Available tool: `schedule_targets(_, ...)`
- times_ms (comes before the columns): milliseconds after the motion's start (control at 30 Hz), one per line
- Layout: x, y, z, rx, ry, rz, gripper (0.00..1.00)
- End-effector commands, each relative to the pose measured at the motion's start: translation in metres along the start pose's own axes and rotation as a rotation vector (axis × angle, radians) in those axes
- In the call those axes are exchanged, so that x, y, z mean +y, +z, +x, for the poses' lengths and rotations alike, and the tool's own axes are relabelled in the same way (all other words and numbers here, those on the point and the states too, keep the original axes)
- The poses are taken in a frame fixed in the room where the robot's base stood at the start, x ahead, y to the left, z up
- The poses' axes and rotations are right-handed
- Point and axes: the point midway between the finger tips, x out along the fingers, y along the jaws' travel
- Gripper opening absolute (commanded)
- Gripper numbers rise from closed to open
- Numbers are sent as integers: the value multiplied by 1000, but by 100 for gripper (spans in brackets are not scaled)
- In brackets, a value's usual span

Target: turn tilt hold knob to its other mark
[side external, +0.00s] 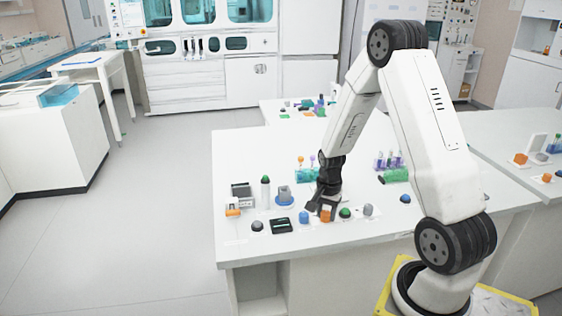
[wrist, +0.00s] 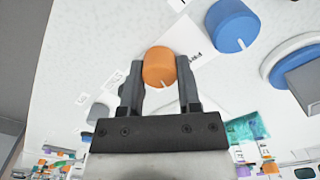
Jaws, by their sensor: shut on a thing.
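An orange round knob (wrist: 158,66) with a white pointer line stands on the white bench. In the wrist view its line points down, toward my gripper's palm. My gripper (wrist: 160,76) is shut on this knob, one finger on each side. In the side view my gripper (side external: 319,203) reaches down to the orange knob (side external: 326,216), partly covering it. Small printed labels lie near the knob, but I cannot read which is the tilt hold label or which mark the line meets.
A blue knob (wrist: 233,25) with a white line sits close by, beside a printed card. In the side view, a green-topped knob (side external: 345,212) and a grey one (side external: 368,210) stand to the right. The bench's front strip is clear.

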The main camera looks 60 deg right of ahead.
Motion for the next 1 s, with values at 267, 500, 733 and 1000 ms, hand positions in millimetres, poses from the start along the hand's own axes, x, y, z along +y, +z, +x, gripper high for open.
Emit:
schedule_targets(267, -1, 0, -1, 1, -1, -258, 0)
schedule_targets(500, -2, 0, -1, 1, -1, -486, 0)
schedule_targets(733, -2, 0, -1, 1, -1, -695, 0)
schedule_targets(1000, -2, 0, -1, 2, -1, -876, 0)
